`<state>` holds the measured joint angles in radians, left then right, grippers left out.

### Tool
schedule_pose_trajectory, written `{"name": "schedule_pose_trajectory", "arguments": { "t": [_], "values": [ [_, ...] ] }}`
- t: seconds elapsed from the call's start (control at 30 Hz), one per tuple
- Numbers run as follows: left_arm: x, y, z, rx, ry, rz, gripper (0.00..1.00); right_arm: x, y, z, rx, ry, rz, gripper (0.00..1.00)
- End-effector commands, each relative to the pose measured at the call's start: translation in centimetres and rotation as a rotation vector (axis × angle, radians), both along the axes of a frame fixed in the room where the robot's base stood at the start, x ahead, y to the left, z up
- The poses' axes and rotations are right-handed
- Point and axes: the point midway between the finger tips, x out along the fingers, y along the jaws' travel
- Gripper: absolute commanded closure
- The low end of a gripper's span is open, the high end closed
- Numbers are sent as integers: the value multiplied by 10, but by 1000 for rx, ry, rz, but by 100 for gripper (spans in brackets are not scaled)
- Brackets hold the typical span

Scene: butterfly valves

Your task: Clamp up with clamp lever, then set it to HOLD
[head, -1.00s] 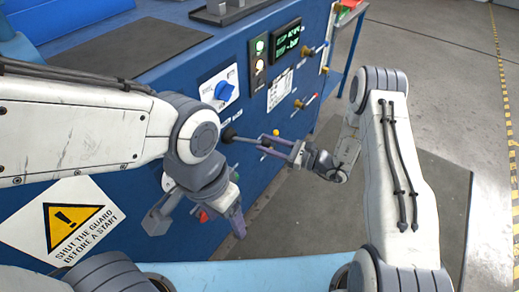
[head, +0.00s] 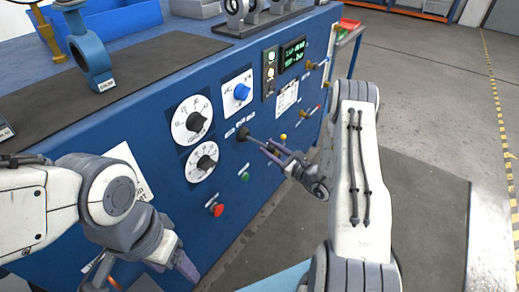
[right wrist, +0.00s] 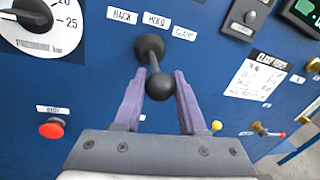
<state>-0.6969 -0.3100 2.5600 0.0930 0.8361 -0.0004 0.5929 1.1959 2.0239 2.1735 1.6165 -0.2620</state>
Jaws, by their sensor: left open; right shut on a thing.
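The clamp lever (head: 244,134) is a black lever on the blue panel front. In the right wrist view the lever (right wrist: 151,52) has a round pivot under the BACK, HOLD (right wrist: 156,20) and CLAMP labels, and its ball knob (right wrist: 160,86) points out towards the camera, slightly below the pivot. My right gripper (right wrist: 159,82) has its purple fingers on either side of the ball knob, shut on it. In the head view the right gripper (head: 268,147) is at the lever. My left gripper (head: 145,268) is open and empty at the lower left, away from the lever.
Two dials (head: 192,121) and a blue rotary knob (head: 241,92) sit left of and above the lever. A red button (head: 216,209) and green button (head: 245,176) are below. A lit display (head: 293,53) and small brass levers are to the right. Open floor lies at right.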

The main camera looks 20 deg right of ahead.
Motion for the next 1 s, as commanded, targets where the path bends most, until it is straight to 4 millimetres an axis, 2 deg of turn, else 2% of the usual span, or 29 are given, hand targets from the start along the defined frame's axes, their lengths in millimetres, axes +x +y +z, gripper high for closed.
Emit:
{"name": "schedule_pose_trajectory", "arguments": {
  "t": [0.17,0.2,0.27,0.67,0.77,1.0],
  "values": [
    [0,0,0,0,0,0,31,-3,-6,0,4,2,-12,100],
    [0,0,0,0,0,0,31,-3,-6,-1,4,2,-12,52],
    [0,0,0,0,0,0,31,-3,-6,-1,5,4,-13,30],
    [0,0,-1,0,0,0,31,-6,-3,-1,5,5,-7,30],
    [0,0,-2,0,0,0,31,-18,-9,-2,5,6,-9,30],
    [0,0,-6,0,0,0,31,-63,-27,-2,5,4,-13,30]
  ]
}}
